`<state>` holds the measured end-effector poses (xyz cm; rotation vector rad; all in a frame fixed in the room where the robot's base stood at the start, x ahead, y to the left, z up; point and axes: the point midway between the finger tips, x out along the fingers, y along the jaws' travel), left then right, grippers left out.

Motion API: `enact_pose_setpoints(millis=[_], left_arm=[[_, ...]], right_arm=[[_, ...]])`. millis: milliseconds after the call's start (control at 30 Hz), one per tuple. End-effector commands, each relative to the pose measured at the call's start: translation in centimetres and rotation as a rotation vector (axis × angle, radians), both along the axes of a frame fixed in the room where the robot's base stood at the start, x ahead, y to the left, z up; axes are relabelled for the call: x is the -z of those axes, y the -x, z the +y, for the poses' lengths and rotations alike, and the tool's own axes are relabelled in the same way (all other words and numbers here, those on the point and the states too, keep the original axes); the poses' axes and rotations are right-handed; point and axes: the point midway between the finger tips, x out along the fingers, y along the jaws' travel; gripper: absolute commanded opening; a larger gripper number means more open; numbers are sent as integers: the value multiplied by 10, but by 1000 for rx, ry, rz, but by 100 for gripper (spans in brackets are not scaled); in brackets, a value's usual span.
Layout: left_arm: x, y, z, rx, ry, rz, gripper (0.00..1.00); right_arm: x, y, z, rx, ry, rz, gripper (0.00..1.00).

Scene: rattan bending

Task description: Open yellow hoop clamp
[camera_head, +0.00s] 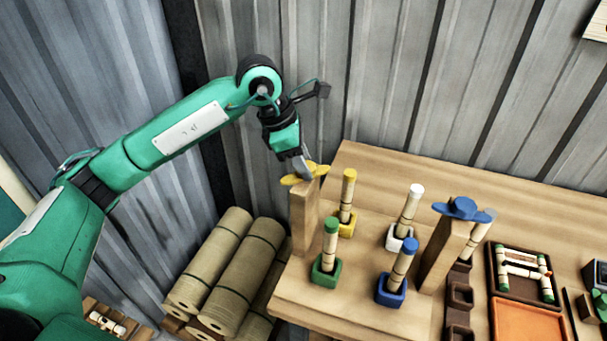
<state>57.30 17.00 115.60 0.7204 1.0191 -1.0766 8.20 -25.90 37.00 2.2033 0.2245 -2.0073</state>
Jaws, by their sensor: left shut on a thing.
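The yellow hoop clamp (291,180) sits on top of a wooden post (304,220) at the left edge of the workbench (380,165). My left gripper (304,170) comes down from above and is shut on the yellow clamp, at its upper right part. The fingertips partly hide the clamp, so I cannot tell how far it is turned. A blue clamp (462,208) sits on a second wooden post (445,250) to the right. My right gripper is not in view.
Rattan sticks stand in yellow (347,190), white (411,205), green (328,250) and blue (402,260) holders between the posts. Trays (515,318) lie on the right. Rolled mats (225,265) lie below the bench's left side. A corrugated wall (400,80) stands behind.

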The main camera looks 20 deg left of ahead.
Motion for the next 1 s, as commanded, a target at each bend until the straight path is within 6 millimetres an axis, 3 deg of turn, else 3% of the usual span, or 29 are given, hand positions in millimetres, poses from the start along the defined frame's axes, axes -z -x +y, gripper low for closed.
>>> enact_pose_setpoints(millis=[33, 400, 600, 1000], left_arm=[[6, 0, 0, -42, -1, -5, 14], [4, 2, -1, -392, 0, -5, 14], [4, 3, -2, -561, -1, -3, 14], [1, 3, -3, -775, -1, 1, 14]], right_arm=[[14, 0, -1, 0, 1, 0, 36], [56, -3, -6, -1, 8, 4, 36], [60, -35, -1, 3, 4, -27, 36], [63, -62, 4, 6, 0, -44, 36]])
